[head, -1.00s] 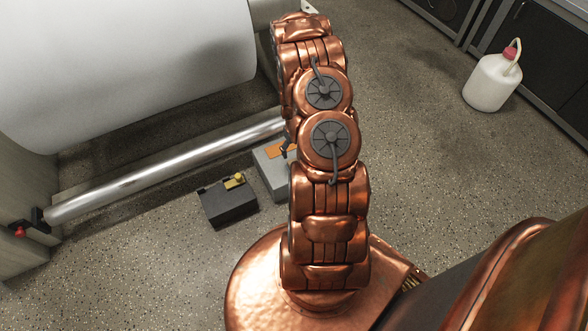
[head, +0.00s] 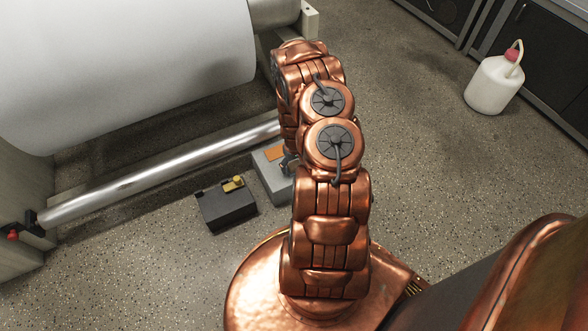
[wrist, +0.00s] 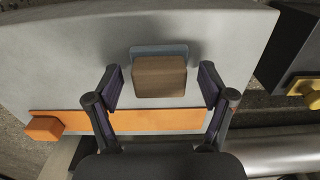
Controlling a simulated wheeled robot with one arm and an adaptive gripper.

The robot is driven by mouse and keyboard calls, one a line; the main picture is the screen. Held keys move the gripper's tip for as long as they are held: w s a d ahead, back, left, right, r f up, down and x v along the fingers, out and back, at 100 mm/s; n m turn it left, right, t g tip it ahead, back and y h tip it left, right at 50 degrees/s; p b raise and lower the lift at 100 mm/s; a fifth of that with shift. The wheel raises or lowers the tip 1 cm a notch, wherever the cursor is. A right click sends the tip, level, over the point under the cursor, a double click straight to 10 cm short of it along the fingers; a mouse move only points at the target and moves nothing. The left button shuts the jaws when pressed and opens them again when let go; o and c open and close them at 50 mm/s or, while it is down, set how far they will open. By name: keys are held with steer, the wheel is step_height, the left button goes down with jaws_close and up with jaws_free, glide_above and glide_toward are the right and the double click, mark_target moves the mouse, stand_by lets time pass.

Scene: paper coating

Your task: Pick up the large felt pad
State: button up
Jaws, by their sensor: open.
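A brown block (wrist: 160,78) with a blue-grey edge behind it sits on a pale grey surface in the wrist view. I take it for the large felt pad, though its material is hard to tell. My gripper (wrist: 160,90) is open, with one dark finger on each side of the block and a gap on both sides. I cannot tell how far the fingertips are above the surface. In the head view my arm hides the block and most of the gripper.
The pale grey stand (head: 274,186) bears an orange strip (wrist: 150,121); a small orange block (wrist: 43,128) is at its left end. A dark box (head: 228,210) with a yellow knob (head: 234,184) stands beside it. A metal roller (head: 160,175) runs behind. A white bottle (head: 494,85) stands far off.

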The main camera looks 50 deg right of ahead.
mark_target(293, 164)
steer(key=shift+c, duration=0.2)
steer(key=c, duration=1.2)
steer(key=shift+r, duration=0.1)
steer(key=shift+w+r, duration=0.1)
steer(key=shift+r, duration=0.15)
step_height(293, 164, up, 4)
steer(key=shift+w+f+p, duration=0.1)
steer(key=shift+f+p, duration=0.05)
steer(key=shift+p, duration=0.85)
steer(key=a+p, duration=0.3)
steer(key=a, duration=1.3)
steer(key=shift+s+r, duration=0.2)
steer(key=shift+r, duration=0.15)
